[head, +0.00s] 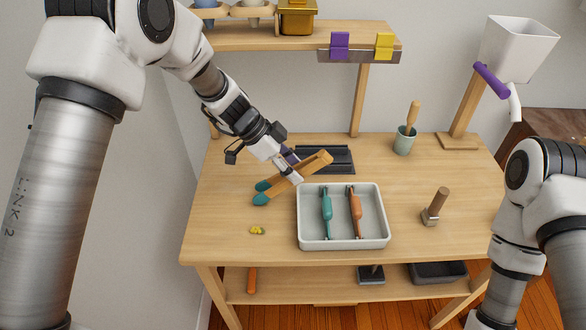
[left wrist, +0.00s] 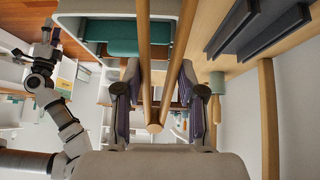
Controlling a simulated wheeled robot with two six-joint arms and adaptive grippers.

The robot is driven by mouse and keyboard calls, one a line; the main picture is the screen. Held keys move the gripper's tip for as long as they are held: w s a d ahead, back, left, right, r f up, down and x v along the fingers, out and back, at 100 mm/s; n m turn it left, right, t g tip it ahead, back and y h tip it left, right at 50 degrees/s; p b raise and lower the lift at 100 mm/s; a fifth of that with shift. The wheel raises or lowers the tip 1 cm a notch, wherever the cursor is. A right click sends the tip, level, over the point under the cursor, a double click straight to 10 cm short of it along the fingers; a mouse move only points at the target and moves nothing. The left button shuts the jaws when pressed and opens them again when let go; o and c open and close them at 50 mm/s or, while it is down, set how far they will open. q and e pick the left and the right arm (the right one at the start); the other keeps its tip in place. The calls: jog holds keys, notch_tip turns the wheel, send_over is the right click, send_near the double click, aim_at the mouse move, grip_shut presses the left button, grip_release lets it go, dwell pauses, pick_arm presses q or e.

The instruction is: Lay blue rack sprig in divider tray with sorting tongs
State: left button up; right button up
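My left gripper (head: 291,168) is shut on the wooden sorting tongs (head: 312,165), between the hinge end and the teal tips. The tongs are tilted above the table, behind the pale tray's left corner. In the left wrist view, the gripper's fingers (left wrist: 156,85) flank the two tong arms (left wrist: 145,45), which spread apart toward the top edge. A small yellow sprig-like piece (head: 257,230) lies on the table left of the tray. I cannot make out a blue sprig or tell which tray is the divider tray. My right gripper is out of view.
The table's front-left is mostly clear.

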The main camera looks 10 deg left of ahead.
pick_arm(q)
jog(key=shift+c, duration=0.3)
grip_shut()
notch_tip(320, 180, up, 12)
jog(key=p, duration=0.5)
